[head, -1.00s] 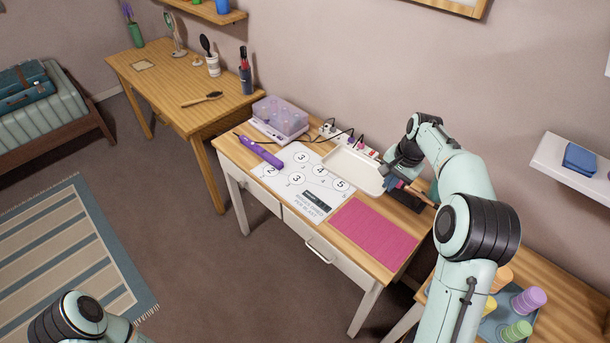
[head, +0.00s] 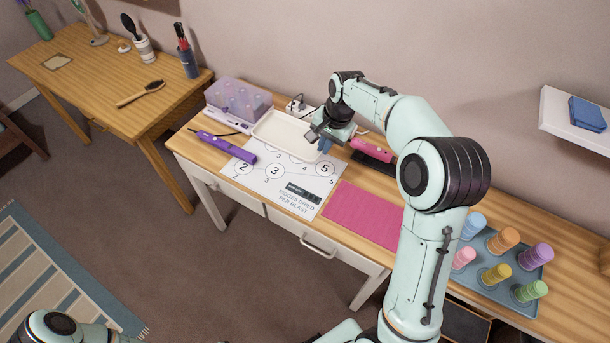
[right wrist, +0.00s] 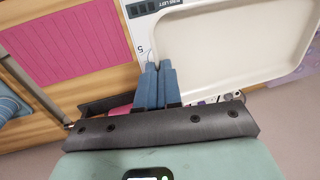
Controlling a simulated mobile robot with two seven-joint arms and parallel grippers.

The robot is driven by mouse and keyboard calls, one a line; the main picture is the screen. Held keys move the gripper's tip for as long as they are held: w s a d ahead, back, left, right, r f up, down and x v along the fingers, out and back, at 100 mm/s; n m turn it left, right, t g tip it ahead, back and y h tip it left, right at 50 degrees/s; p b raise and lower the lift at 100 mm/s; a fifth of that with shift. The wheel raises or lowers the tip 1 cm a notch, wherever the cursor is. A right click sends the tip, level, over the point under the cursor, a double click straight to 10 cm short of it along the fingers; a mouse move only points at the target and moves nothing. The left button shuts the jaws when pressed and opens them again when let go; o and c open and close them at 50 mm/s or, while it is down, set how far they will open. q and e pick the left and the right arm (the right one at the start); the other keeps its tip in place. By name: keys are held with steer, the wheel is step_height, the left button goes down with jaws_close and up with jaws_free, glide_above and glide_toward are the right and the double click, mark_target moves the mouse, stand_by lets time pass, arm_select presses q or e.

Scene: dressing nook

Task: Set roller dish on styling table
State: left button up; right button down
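The cream rectangular dish (head: 284,133) is empty and sits over the upper part of the printed sheet, near the back of the white-drawered table (head: 203,187). I cannot tell whether it is lifted or touching. My right gripper (head: 324,146) is at its right edge. In the right wrist view the blue fingers (right wrist: 155,82) are close together at the rim of the dish (right wrist: 215,45), closed on it. A plain wooden table (head: 95,70) stands to the left. My left gripper is out of view.
A purple wand (head: 225,146), a lilac roller box (head: 238,99) and the numbered sheet (head: 258,185) lie around the dish. A pink tool (head: 370,150) and pink mat (head: 362,215) are to the right. A blue tray (head: 488,284) holds several coloured cylinders.

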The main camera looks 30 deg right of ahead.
glide_above(320, 188)
steer(key=f, duration=0.8)
steer(key=f+b, duration=0.1)
steer(key=f, duration=0.3)
steer(key=shift+s+d+f, duration=0.15)
steer(key=shift+s+f, duration=0.2)
steer(key=shift+s, duration=0.05)
steer(key=shift+f, duration=2.7)
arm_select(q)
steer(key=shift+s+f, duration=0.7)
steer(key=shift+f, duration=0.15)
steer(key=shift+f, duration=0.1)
arm_select(e)
steer(key=c, duration=1.7)
jaws_free()
steer(key=shift+f, duration=0.2)
steer(key=o, duration=0.4)
steer(key=shift+r, duration=0.1)
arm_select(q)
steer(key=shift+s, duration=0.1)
